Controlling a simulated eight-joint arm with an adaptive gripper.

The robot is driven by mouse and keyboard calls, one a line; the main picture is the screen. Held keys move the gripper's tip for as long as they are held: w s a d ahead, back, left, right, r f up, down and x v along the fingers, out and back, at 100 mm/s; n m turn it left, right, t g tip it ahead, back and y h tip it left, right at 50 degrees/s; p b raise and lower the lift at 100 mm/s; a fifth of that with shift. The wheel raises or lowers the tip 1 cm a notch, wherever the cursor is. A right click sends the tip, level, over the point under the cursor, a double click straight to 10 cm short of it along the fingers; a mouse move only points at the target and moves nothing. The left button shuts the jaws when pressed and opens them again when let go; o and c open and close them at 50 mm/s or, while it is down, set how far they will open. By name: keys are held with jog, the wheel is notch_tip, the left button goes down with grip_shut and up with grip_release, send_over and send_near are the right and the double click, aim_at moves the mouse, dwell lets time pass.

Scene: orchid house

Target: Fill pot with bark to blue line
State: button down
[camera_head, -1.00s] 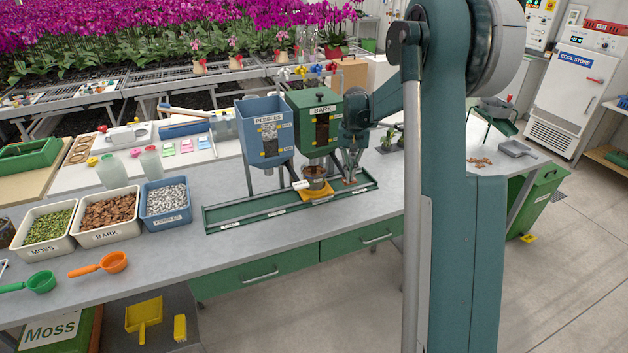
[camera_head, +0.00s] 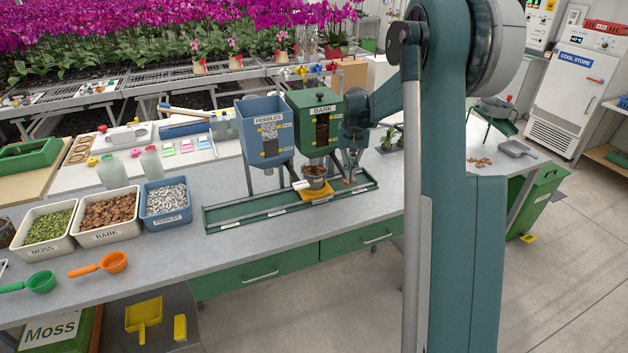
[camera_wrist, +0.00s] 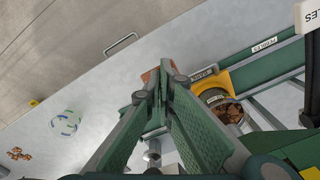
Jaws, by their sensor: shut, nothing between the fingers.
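The pot (camera_head: 314,172) sits on a yellow carrier (camera_head: 318,195) on the green rail, under the bark hopper (camera_head: 318,108). In the wrist view the pot (camera_wrist: 218,98) shows brown bark inside. Its blue line cannot be made out, so the fill height against it is unclear. My gripper (camera_head: 351,176) points down just right of the pot, close over the rail and apart from the pot. In the wrist view its fingers (camera_wrist: 156,82) come together with nothing seen held between them. A small reddish-brown patch lies just beyond the fingertips.
A blue pebbles hopper (camera_head: 264,130) stands left of the bark hopper. Moss, bark (camera_head: 108,211) and pebble tubs line the bench's left. A clear pot with blue and green bands (camera_wrist: 65,122) stands on the bench. Loose bark (camera_head: 480,162) lies near a grey dustpan (camera_head: 517,148).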

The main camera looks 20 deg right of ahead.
notch_tip(320, 180, up, 8)
jog(key=p, duration=0.3)
dwell(0.4)
jog(key=shift+a, duration=0.1)
dwell(0.9)
jog(key=s+a+r+n+t+b, duration=0.2)
jog(key=s+a+r, duration=0.3)
jog(key=s+a, duration=0.45)
jog(key=s+a+r+n+t+b, duration=0.15)
jog(key=s+a+r, duration=0.25)
jog(key=s+a, duration=0.5)
jog(key=s+a+f+t+b, duration=0.1)
jog(key=s+a+f, duration=0.2)
jog(key=s, duration=0.4)
jog(key=s+a+f+n+t+b, duration=0.1)
jog(key=s+a+f+b, duration=0.1)
jog(key=s, duration=0.6)
jog(key=s+a+f+n+t+b, duration=0.1)
jog(key=s+a+f, duration=0.3)
jog(key=s, duration=0.4)
jog(key=shift+a+f+t+b, duration=0.15)
jog(key=shift+a+t+b, duration=0.2)
jog(key=shift+a+b, duration=0.3)
